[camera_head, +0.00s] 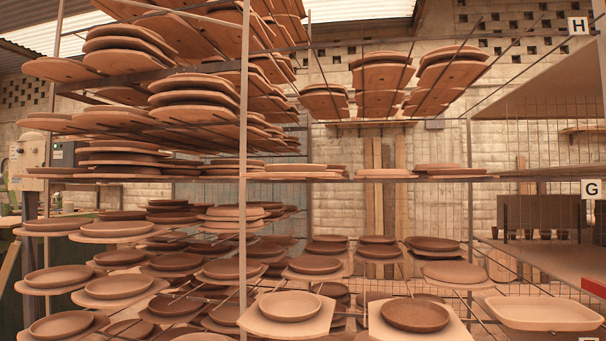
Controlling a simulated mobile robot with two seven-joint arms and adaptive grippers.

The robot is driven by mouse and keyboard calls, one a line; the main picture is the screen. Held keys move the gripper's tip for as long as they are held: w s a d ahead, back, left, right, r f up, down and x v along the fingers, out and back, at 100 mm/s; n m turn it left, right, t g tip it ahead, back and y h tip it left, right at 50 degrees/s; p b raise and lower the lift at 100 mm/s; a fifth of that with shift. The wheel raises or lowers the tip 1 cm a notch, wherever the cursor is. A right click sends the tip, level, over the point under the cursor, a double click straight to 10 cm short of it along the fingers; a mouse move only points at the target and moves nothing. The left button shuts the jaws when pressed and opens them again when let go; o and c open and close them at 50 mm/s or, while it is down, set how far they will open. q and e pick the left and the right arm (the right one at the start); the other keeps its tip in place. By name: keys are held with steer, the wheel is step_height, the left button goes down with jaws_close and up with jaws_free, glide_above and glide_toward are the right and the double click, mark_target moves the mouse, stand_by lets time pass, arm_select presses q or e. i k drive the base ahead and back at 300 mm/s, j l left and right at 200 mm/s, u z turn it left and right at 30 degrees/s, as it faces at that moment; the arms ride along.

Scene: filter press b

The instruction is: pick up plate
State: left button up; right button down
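Many round brown clay plates stand on a tall open metal rack. At the front bottom, a light tan plate (289,306) rests on a pale board, and a darker brown plate (415,315) rests on another pale board (449,331) to its right. More plates sit at the lower left, such as one plate (119,286) on a board. Stacked plates (196,92) fill the upper left levels. Several dark plates lie behind the front ones and are partly hidden. Neither of my grippers shows in this view, and no plate is seen held.
A thin upright rack post (243,170) stands in front of the plates, and horizontal bars (400,179) cross at mid height. A shallow pale rectangular tray (543,314) sits at the lower right. Shelves (560,262) with a wire mesh stand at the right. A brick wall is behind.

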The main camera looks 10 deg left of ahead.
mark_target(278, 168)
steer(key=j+z, duration=0.3)
steer(key=j, duration=0.45)
steer(key=k+j+z, duration=0.15)
steer(key=j+z, duration=0.2)
steer(key=j, duration=0.35)
steer(key=j+z, duration=0.2)
steer(key=j, duration=0.3)
steer(key=j+z, duration=0.25)
steer(key=j, duration=0.2)
steer(key=k+j+z, duration=0.2)
steer(key=j, duration=0.25)
steer(key=i+j+z, duration=0.15)
steer(key=j+z, duration=0.2)
steer(key=j, duration=0.35)
steer(key=j+z, duration=0.4)
steer(key=j, duration=0.3)
steer(key=i, duration=0.05)
